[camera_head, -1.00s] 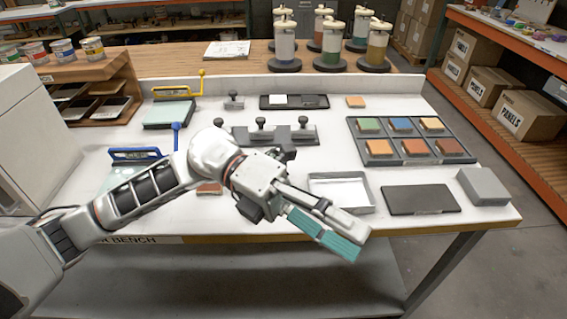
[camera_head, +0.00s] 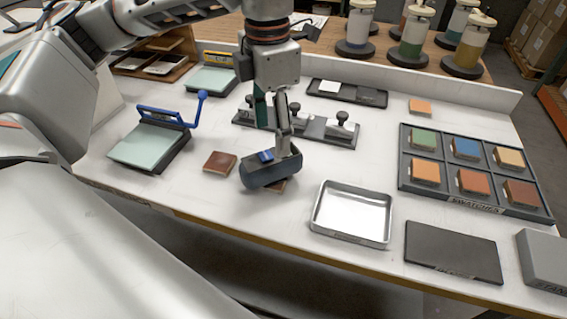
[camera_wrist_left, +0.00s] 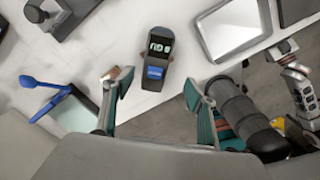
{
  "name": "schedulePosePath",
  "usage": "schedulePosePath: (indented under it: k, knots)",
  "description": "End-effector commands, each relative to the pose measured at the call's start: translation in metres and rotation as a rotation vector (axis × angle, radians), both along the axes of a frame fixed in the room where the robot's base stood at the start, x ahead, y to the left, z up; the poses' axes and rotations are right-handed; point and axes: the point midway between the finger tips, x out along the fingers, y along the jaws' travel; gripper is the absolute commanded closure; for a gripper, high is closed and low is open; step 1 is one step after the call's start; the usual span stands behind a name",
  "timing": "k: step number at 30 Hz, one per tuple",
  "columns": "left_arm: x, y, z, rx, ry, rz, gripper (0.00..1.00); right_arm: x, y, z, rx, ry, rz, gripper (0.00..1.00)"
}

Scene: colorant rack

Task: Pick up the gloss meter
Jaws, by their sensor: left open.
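The gloss meter (camera_head: 270,174) is a dark blue-grey block with a blue button, on the white bench left of the metal tray. A brown tile shows at its lower edge. In the left wrist view the gloss meter (camera_wrist_left: 156,62) shows its lit display and lies just beyond the gap between the fingertips. My left gripper (camera_head: 273,140) points down over it, with one finger overlapping it in the head view. In the left wrist view my left gripper (camera_wrist_left: 155,88) is open, its teal-padded fingers wide apart with nothing between them.
A brown tile (camera_head: 220,162) lies left of the meter, beside a blue-handled device (camera_head: 150,147). A black-knobbed fixture (camera_head: 318,130) stands behind. The metal tray (camera_head: 352,212), a dark plate (camera_head: 452,252) and the swatch rack (camera_head: 445,190) are to the right. Bare bench lies in front.

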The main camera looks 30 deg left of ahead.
Motion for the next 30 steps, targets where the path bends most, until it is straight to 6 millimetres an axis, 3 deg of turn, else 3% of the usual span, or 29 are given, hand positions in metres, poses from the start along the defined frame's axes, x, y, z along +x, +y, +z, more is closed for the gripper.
schedulePosePath:
  k: [18, 27, 30]
  knots:
    - [0.006, 0.005, -0.072, -0.001, 0.006, -0.001, 0.43, -0.003, 0.001, -0.006, 0.002, 0.006, 0.002, 0.60]
    - [0.007, 0.005, -0.076, -0.001, 0.002, 0.000, 0.43, -0.003, 0.001, -0.006, 0.002, 0.006, 0.001, 0.60]
    - [0.007, 0.005, -0.076, -0.001, 0.002, 0.000, 0.66, -0.003, 0.001, -0.006, 0.002, 0.006, 0.001, 0.60]
